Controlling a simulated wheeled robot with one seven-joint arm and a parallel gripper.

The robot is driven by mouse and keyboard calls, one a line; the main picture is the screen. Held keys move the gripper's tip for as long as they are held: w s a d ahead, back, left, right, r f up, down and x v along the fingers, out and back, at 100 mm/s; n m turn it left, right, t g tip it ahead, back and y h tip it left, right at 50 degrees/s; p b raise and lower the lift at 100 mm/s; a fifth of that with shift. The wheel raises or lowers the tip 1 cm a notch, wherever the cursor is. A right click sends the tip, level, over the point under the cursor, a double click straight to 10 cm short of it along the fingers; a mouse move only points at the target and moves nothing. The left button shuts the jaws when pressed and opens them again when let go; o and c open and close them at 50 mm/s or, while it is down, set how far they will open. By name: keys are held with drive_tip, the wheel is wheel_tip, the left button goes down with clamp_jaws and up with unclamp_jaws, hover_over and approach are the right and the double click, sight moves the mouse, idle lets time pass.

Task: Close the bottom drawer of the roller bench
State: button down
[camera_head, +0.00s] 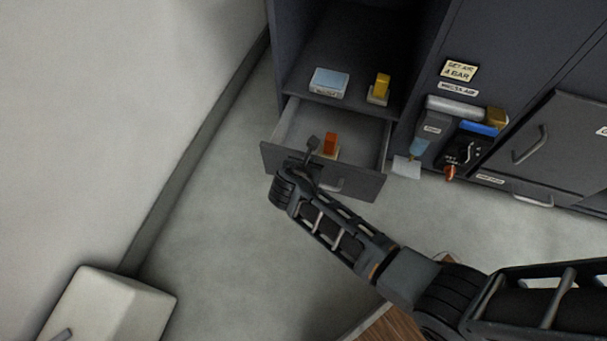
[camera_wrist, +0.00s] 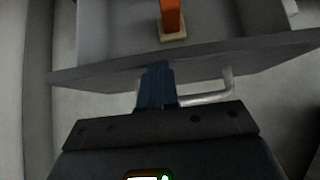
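The grey bottom drawer (camera_head: 272,158) stands pulled out below an open shelf of the dark cabinet. Its front also spans the wrist view (camera_wrist: 95,78). An orange block on a pale base (camera_head: 330,144) stands inside it and shows in the wrist view (camera_wrist: 171,18). The bar handle (camera_head: 333,187) is on the drawer front; in the wrist view it (camera_wrist: 215,93) lies just right of my fingers. My gripper (camera_wrist: 157,85) has its blue fingers together, with nothing seen between them. They overlap the drawer front left of the handle; I cannot tell whether they touch it.
The shelf above holds a blue-topped box (camera_head: 329,82) and a yellow item (camera_head: 380,87). A unit with a grey bottle and blue part (camera_head: 430,135) projects to the right. A pale wall (camera_head: 130,90) runs along the left. A pale box (camera_head: 105,305) stands lower left; floor between is clear.

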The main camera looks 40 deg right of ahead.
drive_tip(key=w+d+b, duration=0.1)
drive_tip(key=w+d, duration=1)
drive_tip(key=d, duration=0.4)
drive_tip(key=shift+w+d+b, duration=0.15)
drive_tip(key=shift+d+b, duration=0.1)
drive_tip(key=shift+b, duration=0.1)
